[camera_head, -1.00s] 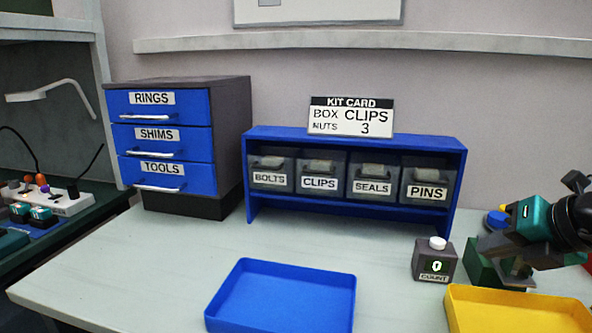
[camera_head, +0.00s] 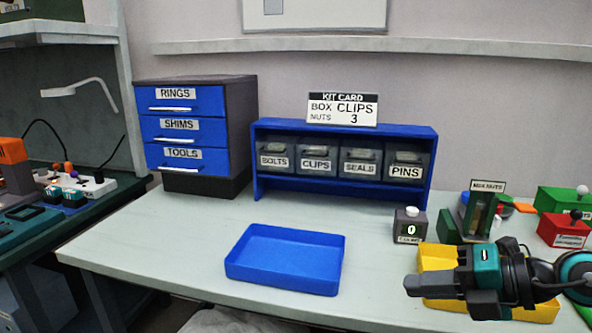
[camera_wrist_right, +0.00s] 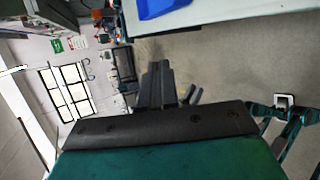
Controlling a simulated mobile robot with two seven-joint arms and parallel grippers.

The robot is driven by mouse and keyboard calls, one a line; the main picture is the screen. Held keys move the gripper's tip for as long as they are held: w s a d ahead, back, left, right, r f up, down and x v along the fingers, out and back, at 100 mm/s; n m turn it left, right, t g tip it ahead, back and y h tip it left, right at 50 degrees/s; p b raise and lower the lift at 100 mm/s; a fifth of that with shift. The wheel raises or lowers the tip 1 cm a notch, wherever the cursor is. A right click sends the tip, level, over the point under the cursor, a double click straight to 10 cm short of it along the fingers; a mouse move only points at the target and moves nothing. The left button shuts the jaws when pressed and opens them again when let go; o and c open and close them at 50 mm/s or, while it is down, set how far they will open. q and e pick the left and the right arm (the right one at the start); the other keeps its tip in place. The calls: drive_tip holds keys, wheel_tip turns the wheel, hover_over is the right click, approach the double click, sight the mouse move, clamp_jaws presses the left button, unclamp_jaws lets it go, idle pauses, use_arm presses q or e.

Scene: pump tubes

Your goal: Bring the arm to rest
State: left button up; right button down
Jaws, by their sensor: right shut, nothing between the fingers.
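My right gripper (camera_head: 408,287) is at the lower right of the head view, in front of and over part of the yellow tray. In the right wrist view its dark fingers (camera_wrist_right: 158,68) are together with nothing between them. The gripper points left, and the blue tray (camera_head: 285,285) is apart from it on the table. My left gripper does not show in the head view.
The yellow tray (camera_head: 437,257) is partly hidden by my right arm. A counter box (camera_head: 409,226) reading 0 and a green dispenser (camera_head: 478,214) stand behind it. The blue shelf (camera_head: 345,131) with labelled bins and the drawer cabinet (camera_head: 196,132) stand at the back.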

drive_tip(key=s+a+m+t+y, duration=0.2)
drive_tip(key=a+m+y, duration=0.2)
drive_tip(key=s+d+f+m+t+h+p, duration=0.25)
drive_tip(key=f+m+h, duration=0.45)
drive_tip(key=m, duration=0.4)
drive_tip(key=s+d+f+m+t+h+p, duration=0.15)
drive_tip(key=f+m+t+h, duration=0.3)
drive_tip(key=f+m, duration=0.55)
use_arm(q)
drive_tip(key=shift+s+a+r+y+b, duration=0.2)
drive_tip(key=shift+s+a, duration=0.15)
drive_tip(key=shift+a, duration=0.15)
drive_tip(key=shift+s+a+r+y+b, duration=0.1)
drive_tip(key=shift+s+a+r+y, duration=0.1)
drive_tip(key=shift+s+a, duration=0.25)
use_arm(e)
drive_tip(key=s+a+f+m+g+h, duration=0.1)
drive_tip(key=s+f+m+g, duration=0.3)
drive_tip(key=s+f, duration=0.4)
drive_tip(key=shift+s+f+g+h, duration=0.25)
drive_tip(key=shift+f+g+h, duration=0.15)
drive_tip(key=shift+f, duration=0.45)
